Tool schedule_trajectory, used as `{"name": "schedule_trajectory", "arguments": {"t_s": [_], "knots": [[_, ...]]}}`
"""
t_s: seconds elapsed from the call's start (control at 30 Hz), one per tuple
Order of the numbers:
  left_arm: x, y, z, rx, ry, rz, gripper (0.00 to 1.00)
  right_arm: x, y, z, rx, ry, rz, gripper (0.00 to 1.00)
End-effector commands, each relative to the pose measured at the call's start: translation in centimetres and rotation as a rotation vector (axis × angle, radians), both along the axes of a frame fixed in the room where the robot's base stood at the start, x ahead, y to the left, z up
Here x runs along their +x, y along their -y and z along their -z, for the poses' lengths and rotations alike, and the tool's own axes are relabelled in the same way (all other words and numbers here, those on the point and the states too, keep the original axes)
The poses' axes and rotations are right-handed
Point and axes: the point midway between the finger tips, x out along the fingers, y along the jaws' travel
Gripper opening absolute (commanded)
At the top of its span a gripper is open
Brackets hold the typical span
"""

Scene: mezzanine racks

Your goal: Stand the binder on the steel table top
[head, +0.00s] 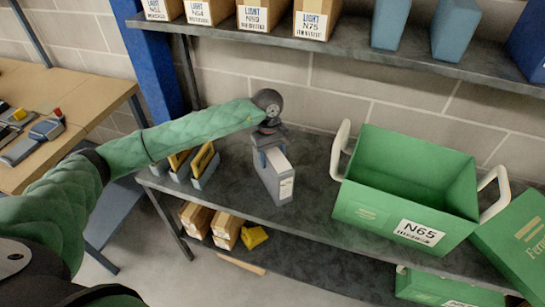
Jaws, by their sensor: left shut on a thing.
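A grey binder (281,184) with a white label on its spine is upright at the dark grey middle shelf (315,215) of the rack. My left gripper (268,158) comes down from above and is shut on the binder's top part. The binder's lower edge appears at the shelf surface; I cannot tell whether it is touching or just above it. A table (70,80) with a wood-coloured top shows at the left; no bare steel table top is clearly seen. My right gripper is not in view.
Grey and yellow upright items (205,165) stand left of the binder. An open green crate (390,207) with white handles stands right of it, label N65. Boxes line the upper shelf (345,55). Tools (45,128) lie on the table. Bare shelf lies between binder and crate.

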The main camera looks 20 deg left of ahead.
Motion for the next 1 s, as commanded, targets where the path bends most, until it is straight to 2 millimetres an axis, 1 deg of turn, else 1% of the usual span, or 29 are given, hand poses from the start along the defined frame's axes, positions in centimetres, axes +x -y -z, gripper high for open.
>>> {"name": "schedule_trajectory", "arguments": {"t_s": [0.1,0.13,0.23,0.77,0.83,0.9,0.97,1.0], "knots": [[0.0,0.0,0.1,-0.001,0.001,0.000,0.02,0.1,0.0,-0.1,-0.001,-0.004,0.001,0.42],[0.0,0.0,0.1,0.000,0.000,0.000,0.55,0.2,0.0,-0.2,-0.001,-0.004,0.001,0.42],[0.0,0.0,0.1,0.000,0.000,0.000,0.74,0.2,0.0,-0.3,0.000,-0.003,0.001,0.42],[0.0,0.0,-0.3,0.000,0.000,0.000,0.74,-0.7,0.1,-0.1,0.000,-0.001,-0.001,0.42],[0.1,-0.1,-0.5,-0.001,0.002,0.000,0.74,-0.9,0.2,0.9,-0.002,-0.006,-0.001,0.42],[0.2,-0.1,-1.0,0.000,0.003,0.000,0.74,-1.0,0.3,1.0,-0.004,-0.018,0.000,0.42],[0.3,-0.2,-1.4,0.000,0.003,0.000,0.74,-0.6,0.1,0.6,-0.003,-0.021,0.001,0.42],[0.3,-0.2,-1.8,0.000,0.001,0.000,0.74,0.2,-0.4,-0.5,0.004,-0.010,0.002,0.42]]}}
